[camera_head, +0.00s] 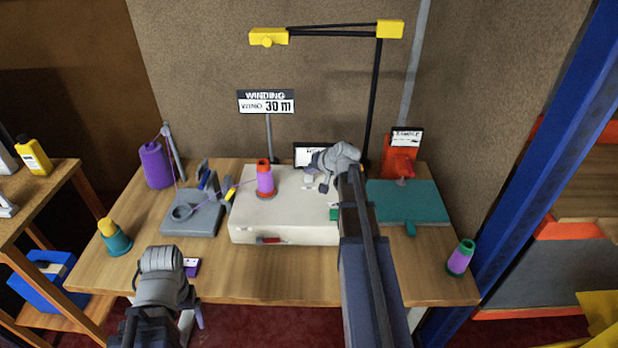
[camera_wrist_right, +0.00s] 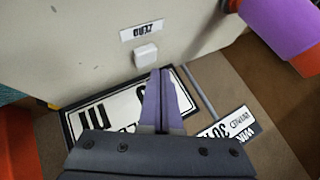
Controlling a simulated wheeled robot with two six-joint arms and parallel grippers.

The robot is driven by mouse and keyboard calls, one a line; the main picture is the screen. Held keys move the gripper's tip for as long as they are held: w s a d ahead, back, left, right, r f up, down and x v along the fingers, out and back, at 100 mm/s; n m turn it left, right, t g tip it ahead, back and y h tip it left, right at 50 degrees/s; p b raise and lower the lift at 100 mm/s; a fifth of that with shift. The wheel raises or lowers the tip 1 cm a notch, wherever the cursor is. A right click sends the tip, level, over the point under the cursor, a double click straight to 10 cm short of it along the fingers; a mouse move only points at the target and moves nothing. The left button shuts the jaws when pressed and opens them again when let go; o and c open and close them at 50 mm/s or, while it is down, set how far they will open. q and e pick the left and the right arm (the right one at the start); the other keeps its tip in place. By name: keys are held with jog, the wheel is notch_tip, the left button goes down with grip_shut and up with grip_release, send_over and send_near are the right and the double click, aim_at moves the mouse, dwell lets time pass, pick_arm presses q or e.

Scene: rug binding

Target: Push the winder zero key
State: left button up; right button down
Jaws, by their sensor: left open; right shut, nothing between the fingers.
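In the right wrist view, a small white key (camera_wrist_right: 146,53) sits on the cream surface, beside a small label (camera_wrist_right: 141,30) that reads upside down, apparently ZERO. My right gripper (camera_head: 310,183) is over the back right of the winder. Its purple fingers (camera_wrist_right: 160,76) are shut and empty, their tips just short of the key in the picture; contact cannot be told. My left gripper (camera_head: 194,291) is open at the table's front left, its fingers partly hidden.
A winding sign (camera_head: 266,102) reading 30 m stands behind the winder. A grey stand (camera_head: 193,220) with thread is left of it, a teal pad (camera_head: 408,203) right. A yellow-headed arm (camera_head: 320,33) overhangs the back. A purple-green cone (camera_head: 460,257) stands at the right edge.

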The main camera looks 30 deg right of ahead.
aim_at(311, 180)
jog(key=shift+r+p, duration=2.4)
jog(key=shift+r, duration=0.1)
jog(key=shift+f, duration=0.1)
jog(key=s+a+f+n+g, duration=0.1)
jog(key=s+a, duration=0.1)
jog(key=a, duration=0.3)
jog(key=s+a+f+n+g, duration=0.1)
jog(key=s+a+n, duration=0.1)
jog(key=a, duration=0.4)
jog(key=s+a+f+n+g+y, duration=0.1)
jog(key=s+a+f+g, duration=0.1)
jog(key=a, duration=0.3)
jog(key=shift+s+a+f, duration=0.1)
jog(key=shift+s+a, duration=0.1)
jog(key=shift+s, duration=0.65)
jog(key=s+a+f+n+g+h, duration=0.2)
jog(key=s+a+n+g, duration=0.3)
jog(key=s+a, duration=1.3)
jog(key=a+n+h, duration=0.1)
jog(key=a+n, duration=0.1)
jog(key=n, duration=0.1)
jog(key=shift+s+a+f+g, duration=0.15)
jog(key=shift+s+a+g, duration=0.05)
jog(key=shift+a+g, duration=0.1)
jog(key=shift+d, duration=0.1)
